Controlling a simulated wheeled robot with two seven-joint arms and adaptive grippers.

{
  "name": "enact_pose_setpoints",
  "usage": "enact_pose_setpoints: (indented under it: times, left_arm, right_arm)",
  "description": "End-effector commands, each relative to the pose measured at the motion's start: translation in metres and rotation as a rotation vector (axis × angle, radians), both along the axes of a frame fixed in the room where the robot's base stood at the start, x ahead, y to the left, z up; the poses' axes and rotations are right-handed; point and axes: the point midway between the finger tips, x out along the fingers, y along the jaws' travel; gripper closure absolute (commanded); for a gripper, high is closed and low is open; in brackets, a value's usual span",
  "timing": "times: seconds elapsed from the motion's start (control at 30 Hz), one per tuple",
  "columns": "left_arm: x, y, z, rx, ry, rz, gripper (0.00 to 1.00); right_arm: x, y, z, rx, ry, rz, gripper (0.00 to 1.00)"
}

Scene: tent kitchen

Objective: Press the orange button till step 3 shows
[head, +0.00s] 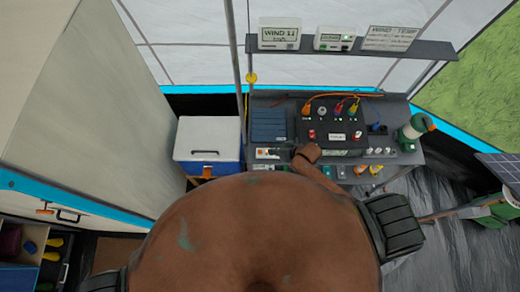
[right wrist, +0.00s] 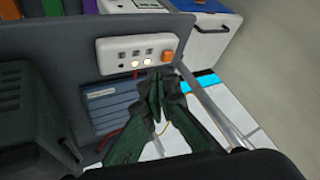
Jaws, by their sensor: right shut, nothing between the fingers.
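A white control strip (right wrist: 137,56) shows in the right wrist view, with small dark squares and two small glowing lights on its face. The orange button (right wrist: 168,55) is at its right end. My right gripper (right wrist: 157,76) is shut and empty, its dark fingertips just below the strip and to the left of the button. I cannot tell whether they touch it. In the head view the strip (head: 266,154) lies at the bench's front left, and my right gripper (head: 285,147) is at its right end. No step number is readable. My left gripper is not in view.
A blue ribbed panel (head: 269,124) lies behind the strip. A black box (head: 333,122) with cables stands to its right. A white and blue cooler (head: 208,142) stands left of the bench. A shelf (head: 350,47) with small displays runs above. A pole (head: 236,60) rises at the left.

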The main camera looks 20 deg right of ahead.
Motion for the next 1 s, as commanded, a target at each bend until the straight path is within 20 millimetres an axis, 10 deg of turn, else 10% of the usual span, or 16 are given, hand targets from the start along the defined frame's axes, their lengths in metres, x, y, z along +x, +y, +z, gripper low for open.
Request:
enact_pose_setpoints:
  times: [0.27, 1.0]
  left_arm:
    - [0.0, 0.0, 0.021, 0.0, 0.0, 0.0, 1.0]
    - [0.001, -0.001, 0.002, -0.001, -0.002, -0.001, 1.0]
  right_arm:
    - [0.04, 0.041, 0.059, 0.189, 0.018, 0.031, 1.0]
    - [0.041, 0.044, 0.043, 0.207, 0.025, 0.029, 1.0]
